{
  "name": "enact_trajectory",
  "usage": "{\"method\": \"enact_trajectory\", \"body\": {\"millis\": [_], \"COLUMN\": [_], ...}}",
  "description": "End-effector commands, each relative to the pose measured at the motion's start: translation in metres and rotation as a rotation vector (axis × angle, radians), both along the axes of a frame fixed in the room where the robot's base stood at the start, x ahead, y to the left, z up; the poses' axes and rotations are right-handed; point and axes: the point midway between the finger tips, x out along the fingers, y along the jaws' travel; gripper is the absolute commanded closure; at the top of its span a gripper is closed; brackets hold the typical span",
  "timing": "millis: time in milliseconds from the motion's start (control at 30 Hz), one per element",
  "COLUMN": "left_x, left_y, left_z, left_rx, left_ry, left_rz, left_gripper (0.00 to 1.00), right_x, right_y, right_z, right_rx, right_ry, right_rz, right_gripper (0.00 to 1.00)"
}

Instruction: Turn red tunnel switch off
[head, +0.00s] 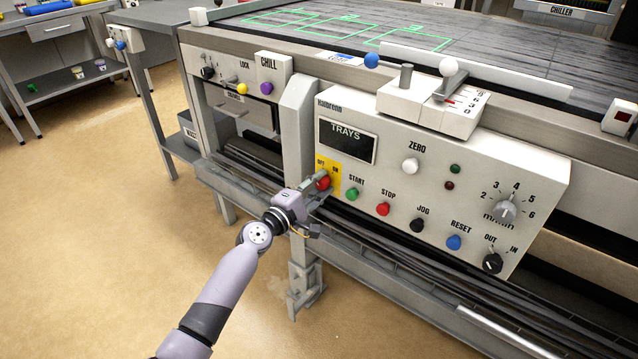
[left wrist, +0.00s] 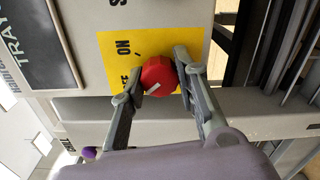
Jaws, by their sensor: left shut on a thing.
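The red tunnel switch (head: 323,183) is a round knob on a yellow plate (head: 334,168) marked OFF and ON, at the left end of the white control panel. In the left wrist view the red knob (left wrist: 158,72) sits between the two fingers and carries a short slanted white mark. The OFF lettering is partly hidden by a finger there, while ON is readable. My left gripper (head: 321,184) is shut on the red knob, with a finger on either side. My right gripper is not in view.
Start (head: 352,194), stop (head: 383,209), jog (head: 417,225) and reset (head: 454,242) buttons line the panel right of the switch. A grey post (head: 297,125) stands just left of the panel. A conveyor (head: 470,40) runs behind. Open floor lies at the lower left.

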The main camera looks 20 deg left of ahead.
Motion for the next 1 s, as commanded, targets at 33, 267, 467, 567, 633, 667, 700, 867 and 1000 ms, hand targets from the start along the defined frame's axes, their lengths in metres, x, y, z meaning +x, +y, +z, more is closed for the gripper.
{"method": "enact_trajectory", "body": {"millis": [33,267,467,567,633,667,700,867,1000], "left_x": [0.000,0.000,0.000,0.000,0.000,0.000,0.000,0.000,0.000], "left_y": [0.001,0.001,0.001,0.001,0.001,0.001,0.001,0.001,0.000], "left_z": [0.000,-0.001,-0.001,-0.001,-0.001,-0.001,-0.001,-0.001,-0.001], "left_rx": [-0.018,-0.068,-0.080,-0.080,-0.080,-0.079,-0.079,-0.078,-0.077], "left_ry": [0.007,0.025,0.029,0.029,0.029,0.029,0.029,0.030,0.028], "left_rz": [0.002,0.002,0.002,0.002,0.002,0.002,0.002,0.002,0.001], "left_gripper": [0.99,0.99,0.99,0.99,0.99,0.99,0.99,0.63,0.54], "right_x": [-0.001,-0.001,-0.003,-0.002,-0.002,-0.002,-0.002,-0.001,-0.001], "right_y": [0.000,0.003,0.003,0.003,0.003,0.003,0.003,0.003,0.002], "right_z": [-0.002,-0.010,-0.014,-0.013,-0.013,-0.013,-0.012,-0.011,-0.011], "right_rx": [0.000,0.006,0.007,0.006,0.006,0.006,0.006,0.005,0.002], "right_ry": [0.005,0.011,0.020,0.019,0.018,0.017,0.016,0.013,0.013], "right_rz": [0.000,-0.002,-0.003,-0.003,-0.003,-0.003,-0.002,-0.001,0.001], "right_gripper": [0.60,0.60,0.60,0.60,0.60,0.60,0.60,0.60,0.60]}}
